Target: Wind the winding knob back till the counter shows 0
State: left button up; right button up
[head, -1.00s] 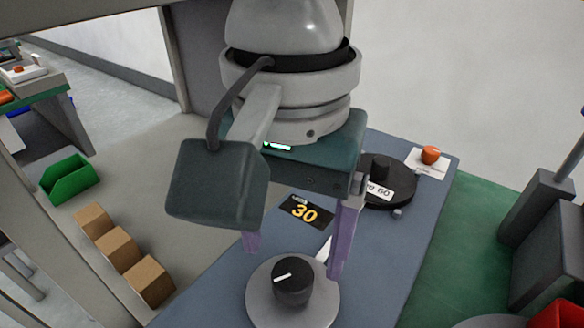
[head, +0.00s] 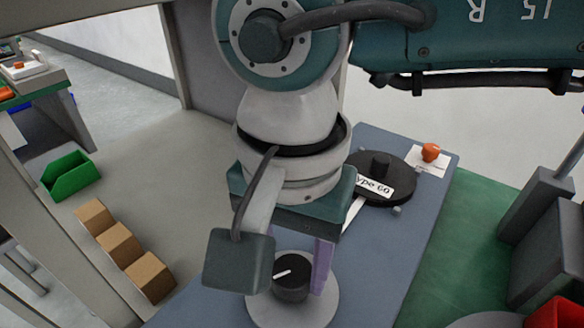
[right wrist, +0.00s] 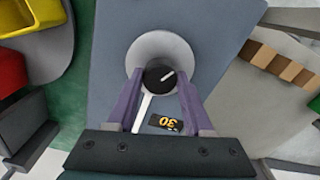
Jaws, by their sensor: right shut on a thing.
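The winding knob (head: 292,291) is black with a white mark, on a round grey plate (head: 325,312) on the blue-grey bench top. It also shows in the right wrist view (right wrist: 157,79). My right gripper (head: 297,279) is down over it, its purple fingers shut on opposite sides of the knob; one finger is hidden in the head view. In the right wrist view the mark points up and to the right. The counter (right wrist: 166,122) reads 30, upside down there; my gripper hides it in the head view. My left gripper is not in view.
A black disc (head: 402,176) labelled type 60 stands behind the gripper to the right. An orange button (head: 430,152) on a white plate lies beyond it. Several brown blocks (head: 120,243) and a green bin (head: 70,176) are at the left. A red bin (head: 560,314) is lower right.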

grip_shut()
